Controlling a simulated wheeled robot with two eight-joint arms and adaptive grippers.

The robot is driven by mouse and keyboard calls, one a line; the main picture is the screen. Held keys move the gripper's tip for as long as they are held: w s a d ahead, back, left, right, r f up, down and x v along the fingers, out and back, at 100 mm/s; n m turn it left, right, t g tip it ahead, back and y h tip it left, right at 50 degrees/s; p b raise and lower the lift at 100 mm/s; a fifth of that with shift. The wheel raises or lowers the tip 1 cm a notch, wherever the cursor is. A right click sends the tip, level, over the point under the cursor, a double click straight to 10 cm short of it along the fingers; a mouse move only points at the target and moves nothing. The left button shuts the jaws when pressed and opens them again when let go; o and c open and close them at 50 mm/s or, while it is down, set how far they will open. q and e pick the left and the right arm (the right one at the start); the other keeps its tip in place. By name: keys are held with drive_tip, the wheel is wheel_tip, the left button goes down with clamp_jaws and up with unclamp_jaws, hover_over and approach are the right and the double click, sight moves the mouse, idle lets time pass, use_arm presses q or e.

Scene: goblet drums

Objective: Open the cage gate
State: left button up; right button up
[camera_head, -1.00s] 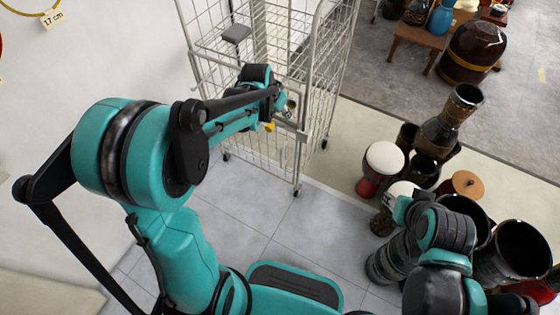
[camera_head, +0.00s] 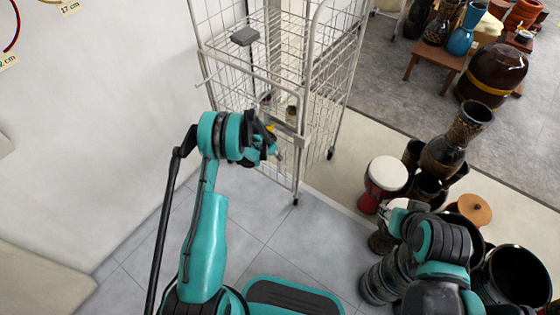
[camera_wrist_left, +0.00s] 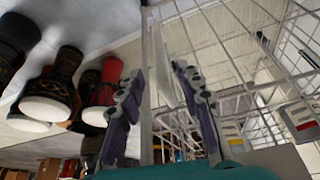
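The white wire cage (camera_head: 300,75) stands upright on wheels at the top centre of the head view. Its wire front carries a horizontal rail and a pale plate by the near corner post. My left gripper (camera_head: 272,140) is at that front, near the post, partly hidden by its own wrist. In the left wrist view my left gripper (camera_wrist_left: 163,105) has its two fingers spread apart. A pale upright cage bar (camera_wrist_left: 147,80) shows between them; I cannot tell whether they touch it.
Goblet drums crowd the right side, including a red one with a white head (camera_head: 388,172) and a tall dark one (camera_head: 455,140). A white wall (camera_head: 90,130) is on the left. Grey floor tiles (camera_head: 310,235) are clear before the cage.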

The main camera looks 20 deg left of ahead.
use_arm(q)
drive_tip(key=b+x, duration=0.2)
drive_tip(key=x, duration=0.5)
drive_tip(key=shift+f+b, duration=0.35)
drive_tip(key=shift+b, duration=0.05)
clamp_jaws()
